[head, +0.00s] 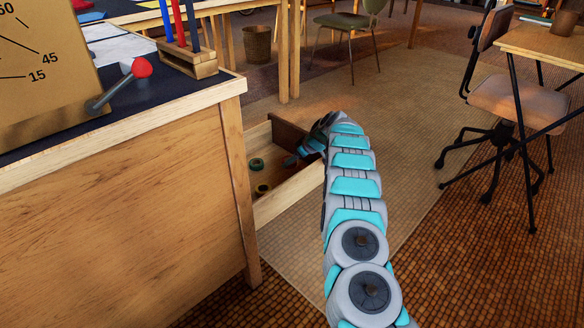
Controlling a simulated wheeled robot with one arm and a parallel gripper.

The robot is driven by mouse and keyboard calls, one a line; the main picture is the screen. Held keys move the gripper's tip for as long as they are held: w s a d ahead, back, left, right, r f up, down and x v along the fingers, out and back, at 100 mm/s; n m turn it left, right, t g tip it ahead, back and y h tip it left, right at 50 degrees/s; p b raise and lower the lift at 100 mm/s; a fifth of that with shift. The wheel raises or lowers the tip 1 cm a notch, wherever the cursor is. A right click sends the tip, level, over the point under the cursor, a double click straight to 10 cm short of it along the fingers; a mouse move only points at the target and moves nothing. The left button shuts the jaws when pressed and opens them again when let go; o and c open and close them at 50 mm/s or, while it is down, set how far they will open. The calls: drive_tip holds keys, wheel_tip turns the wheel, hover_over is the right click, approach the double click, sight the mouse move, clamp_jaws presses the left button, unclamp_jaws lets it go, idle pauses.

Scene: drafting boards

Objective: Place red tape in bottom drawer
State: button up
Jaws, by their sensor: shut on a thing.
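The open drawer (290,197) juts out from the right side of the wooden cabinet, low down. A green tape roll (256,164) and a yellow tape roll (263,189) lie inside it on the left. My gripper (290,161) reaches down over the drawer from the right and is shut. Only a small reddish patch shows at the gripper, which fits the red tape; the rest is hidden by the fingers and wrist. I cannot tell whether the held thing touches the drawer floor.
The cabinet top (130,95) carries a dial box (45,60), a red-knobbed lever (120,85) and a wooden pen rack (188,58). A green chair (345,22), a bin (257,44) and a swivel chair (505,95) stand beyond.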

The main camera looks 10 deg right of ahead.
sight(295, 163)
drive_tip(key=shift+f, duration=1.7)
drive_tip(key=shift+f+b, duration=0.2)
drive_tip(key=shift+b, duration=0.2)
drive_tip(key=o, duration=1.5)
drive_tip(key=shift+c, duration=0.2)
drive_tip(key=shift+r, duration=0.15)
drive_tip(key=shift+r+p, duration=0.2)
drive_tip(key=shift+p, duration=0.2)
drive_tip(key=v, duration=1.1)
drive_tip(key=shift+s+r, duration=0.2)
drive_tip(key=shift+s, duration=0.05)
